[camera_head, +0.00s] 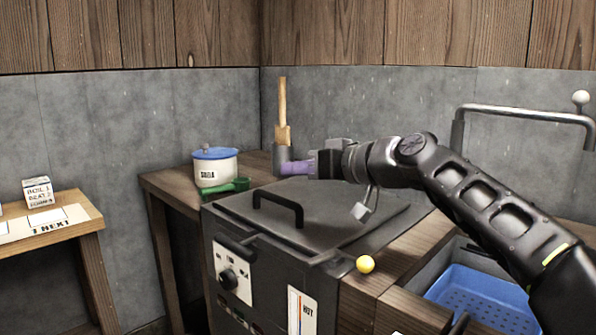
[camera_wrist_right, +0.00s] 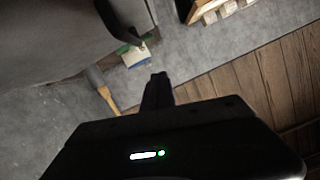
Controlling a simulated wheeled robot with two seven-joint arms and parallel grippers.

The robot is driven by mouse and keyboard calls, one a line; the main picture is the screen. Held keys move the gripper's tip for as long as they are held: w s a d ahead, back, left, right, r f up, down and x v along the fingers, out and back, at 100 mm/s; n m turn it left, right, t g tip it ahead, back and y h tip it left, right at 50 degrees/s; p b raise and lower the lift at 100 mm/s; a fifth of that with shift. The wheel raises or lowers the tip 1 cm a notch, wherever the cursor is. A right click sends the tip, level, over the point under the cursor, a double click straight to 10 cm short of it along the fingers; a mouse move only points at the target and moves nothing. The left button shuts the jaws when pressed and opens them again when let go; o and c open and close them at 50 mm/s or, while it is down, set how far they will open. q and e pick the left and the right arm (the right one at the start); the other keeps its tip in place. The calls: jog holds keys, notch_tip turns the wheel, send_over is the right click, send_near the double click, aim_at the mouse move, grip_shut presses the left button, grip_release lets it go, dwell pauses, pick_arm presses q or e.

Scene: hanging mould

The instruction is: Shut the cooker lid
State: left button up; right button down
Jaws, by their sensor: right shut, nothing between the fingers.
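The cooker (camera_head: 225,290) is a dark grey box with a knob and a label on its front. Its lid (camera_head: 340,215) is a flat dark plate with a black bar handle (camera_head: 278,204). The lid lies flat or nearly flat over the cooker top; I cannot tell whether a small gap is left. My left gripper is out of view.
A blue basin (camera_head: 480,300) and a metal bar (camera_head: 525,113) are at the right.

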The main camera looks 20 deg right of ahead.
jog(key=r+b+v, duration=0.1)
jog(key=v, duration=0.9)
jog(key=shift+s+a, duration=0.15)
jog(key=shift+a, duration=0.1)
